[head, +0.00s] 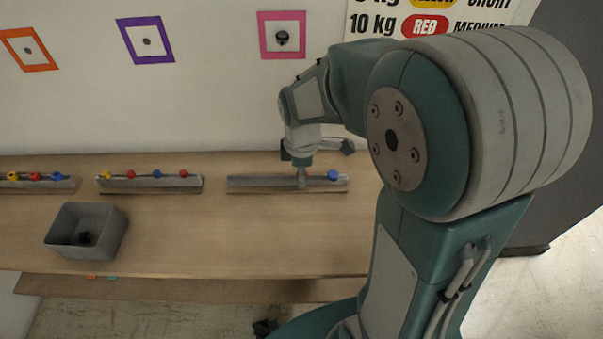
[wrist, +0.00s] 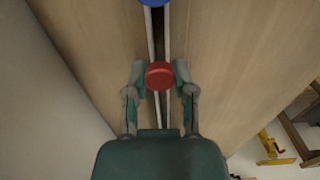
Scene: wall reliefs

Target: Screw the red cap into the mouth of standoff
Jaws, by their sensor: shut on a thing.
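The red cap (wrist: 160,76) sits between the two fingertips of my gripper (wrist: 160,72) in the wrist view, with a finger against each side. My gripper (head: 301,182) points down at the right-hand rail (head: 260,184) on the bench in the head view, where the cap cannot be made out. The cap is over the rail's slot; I cannot tell whether it still rests there. On the wall, a dark round fitting (head: 282,38) sticks out inside a pink frame. It may be the standoff, but its mouth is not clear.
A blue cap (head: 333,175) sits on the same rail, right of my gripper. Two rails with coloured caps (head: 150,184) (head: 36,183) lie further left. A grey bin (head: 106,229) with a dark thing inside stands in front. Purple (head: 147,40) and orange (head: 28,49) frames hang left.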

